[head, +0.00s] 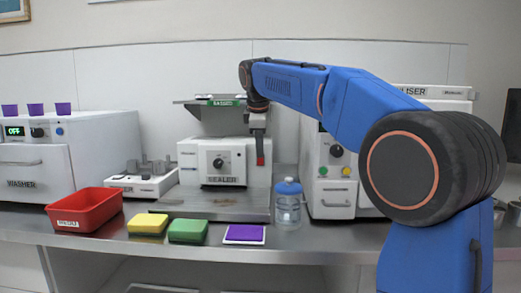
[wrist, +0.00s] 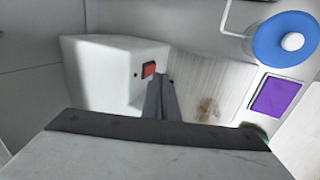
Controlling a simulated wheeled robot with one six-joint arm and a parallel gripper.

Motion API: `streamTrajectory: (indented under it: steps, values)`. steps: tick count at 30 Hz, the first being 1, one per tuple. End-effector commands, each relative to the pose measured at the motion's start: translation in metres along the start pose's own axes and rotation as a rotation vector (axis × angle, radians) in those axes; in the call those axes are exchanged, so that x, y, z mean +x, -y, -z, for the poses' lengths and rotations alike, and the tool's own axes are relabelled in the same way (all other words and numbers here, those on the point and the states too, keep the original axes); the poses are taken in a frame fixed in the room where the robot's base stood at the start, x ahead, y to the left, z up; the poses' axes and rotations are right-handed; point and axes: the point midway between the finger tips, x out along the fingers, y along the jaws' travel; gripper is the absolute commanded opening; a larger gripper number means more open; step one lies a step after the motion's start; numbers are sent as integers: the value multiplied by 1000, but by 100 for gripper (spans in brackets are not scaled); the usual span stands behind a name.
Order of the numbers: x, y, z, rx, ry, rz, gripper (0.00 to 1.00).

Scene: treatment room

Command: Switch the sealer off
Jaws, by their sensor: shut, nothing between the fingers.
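The sealer (head: 225,181) is a white box with a black dial, labelled SEALER, at the middle back of the counter. In the wrist view the red switch (wrist: 149,69) is on the face of the white sealer body (wrist: 100,75). My gripper (head: 259,146) is shut and empty, pointing down in front of the sealer's right side, by the switch. In the wrist view my fingers (wrist: 164,82) are close beside the switch; I cannot tell whether they touch it. The switch's position is unclear.
A blue-capped bottle (head: 287,206) stands right of the sealer, near the steriliser (head: 335,190). Yellow (head: 147,224) and green (head: 188,231) sponges, a purple pad (head: 244,233) and a red bin (head: 84,211) lie along the front. The washer (head: 33,168) is at left.

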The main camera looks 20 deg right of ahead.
Motion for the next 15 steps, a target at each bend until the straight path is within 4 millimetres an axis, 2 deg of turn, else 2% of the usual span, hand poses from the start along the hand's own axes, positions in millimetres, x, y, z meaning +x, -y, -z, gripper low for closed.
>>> streamTrajectory:
  steps: [4,15]
  values:
    - [-8,9,2,1,0,0,0]
    - [-66,-8,3,1,0,-1,0]
